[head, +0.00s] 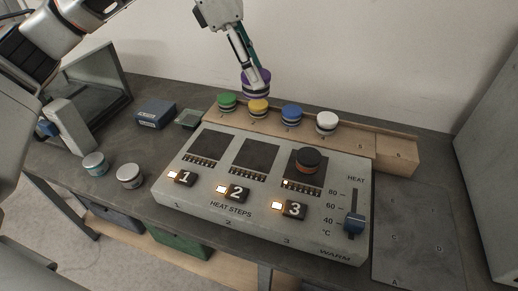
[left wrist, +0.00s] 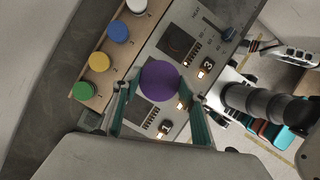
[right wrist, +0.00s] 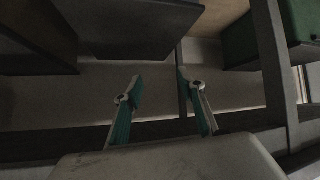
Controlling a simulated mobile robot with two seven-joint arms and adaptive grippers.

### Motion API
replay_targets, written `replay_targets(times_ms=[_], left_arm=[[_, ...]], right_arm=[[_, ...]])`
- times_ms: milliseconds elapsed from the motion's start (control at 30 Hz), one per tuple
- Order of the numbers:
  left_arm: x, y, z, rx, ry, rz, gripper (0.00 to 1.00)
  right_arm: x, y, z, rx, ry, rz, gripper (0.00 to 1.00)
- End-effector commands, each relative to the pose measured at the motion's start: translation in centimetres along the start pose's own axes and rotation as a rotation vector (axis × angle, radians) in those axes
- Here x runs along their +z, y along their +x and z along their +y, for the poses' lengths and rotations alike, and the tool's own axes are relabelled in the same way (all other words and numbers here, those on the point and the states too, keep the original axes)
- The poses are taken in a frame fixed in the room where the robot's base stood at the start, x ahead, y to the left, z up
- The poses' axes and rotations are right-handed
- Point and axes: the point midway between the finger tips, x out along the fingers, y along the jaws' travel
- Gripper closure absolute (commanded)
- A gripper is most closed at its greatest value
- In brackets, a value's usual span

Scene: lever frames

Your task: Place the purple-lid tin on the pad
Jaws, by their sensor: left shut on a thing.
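The purple-lid tin (head: 257,79) is held in my left gripper (head: 254,86), above the row of tins behind the heat panel. In the left wrist view its round purple lid (left wrist: 160,82) sits between the two teal fingers (left wrist: 158,105). The heat panel (head: 260,210) has dark square pads: the left pad (head: 208,145) and middle pad (head: 255,155) are bare. The third pad (head: 309,178) carries a black-lidded tin (head: 307,160) with an orange band. My right gripper (right wrist: 156,90) is open and empty, low beneath a surface; it is not in the head view.
Green (head: 227,102), yellow (head: 258,108), blue (head: 291,116) and white (head: 327,123) tins stand on a wooden rack (head: 390,147). Two grey-lidded tins (head: 130,175) stand left of the panel. A blue box (head: 155,113) is at the back left. A blue slider (head: 354,223) is on the panel's right.

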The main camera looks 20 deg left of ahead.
Motion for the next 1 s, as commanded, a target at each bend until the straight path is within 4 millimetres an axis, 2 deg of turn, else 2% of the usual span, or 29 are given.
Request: replay_targets(times_ms=[167,600,700,1000], left_arm=[[-1.1,2.8,0.0,0.0,-0.012,0.001,0.81],[-5.1,12.3,-0.1,0.0,-0.011,0.002,0.81],[-5.6,13.6,0.0,0.002,-0.01,0.0,0.81],[-6.4,15.6,0.0,0.001,-0.009,0.001,0.81]], right_arm=[[0.4,0.2,-0.1,0.0,-0.001,-0.003,0.6],[0.9,0.5,0.1,0.004,-0.01,-0.006,0.6],[0.8,0.6,0.2,0.006,-0.012,-0.003,0.6],[0.4,0.7,0.3,0.008,-0.013,0.006,0.6]])
